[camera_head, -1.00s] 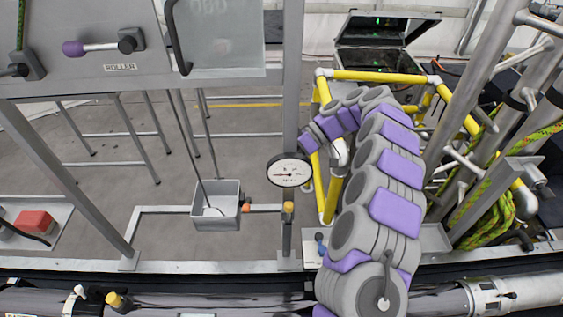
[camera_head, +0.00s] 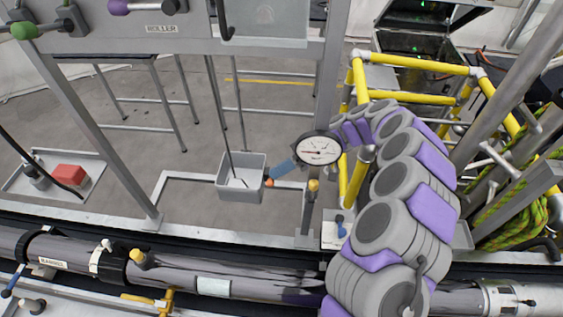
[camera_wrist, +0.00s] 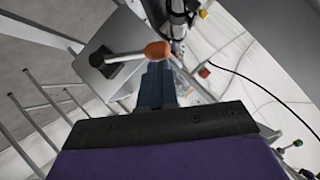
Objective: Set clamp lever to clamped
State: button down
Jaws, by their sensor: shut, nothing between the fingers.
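A lever with an orange knob (camera_wrist: 157,50) shows in the wrist view. Its metal rod runs left to a black pivot on a grey box (camera_wrist: 108,58). No label on it is readable, so I cannot confirm it as the clamp lever. My gripper (camera_wrist: 154,82) is shut and empty, its blue fingers just below the knob in the picture. Whether they touch it is unclear. In the head view, my gripper (camera_head: 281,169) is beside the orange knob (camera_head: 269,183), at the right side of the grey box (camera_head: 240,190).
A round gauge (camera_head: 319,149) stands right by my gripper. A grey post (camera_head: 318,115) rises behind it. Purple (camera_head: 118,7) and green (camera_head: 24,30) levers are on the upper-left panel labelled ROLLER. A pipe (camera_head: 180,277) crosses the front.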

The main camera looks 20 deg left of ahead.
jog(key=shift+f, duration=0.1)
dwell(0.3)
jog(key=b, duration=0.2)
jog(key=s+t+b, duration=0.1)
jog(key=b, duration=0.1)
jog(key=shift+d+f+n, duration=0.15)
jog(key=shift+f+n, duration=0.1)
jog(key=shift+n, duration=0.15)
jog(key=shift+w+r, duration=0.1)
jog(key=shift+w+d+r, duration=0.1)
jog(key=shift+w+d, duration=0.05)
jog(key=p+v, duration=0.2)
jog(key=v, duration=1.4)
jog(key=shift+w+d, duration=0.25)
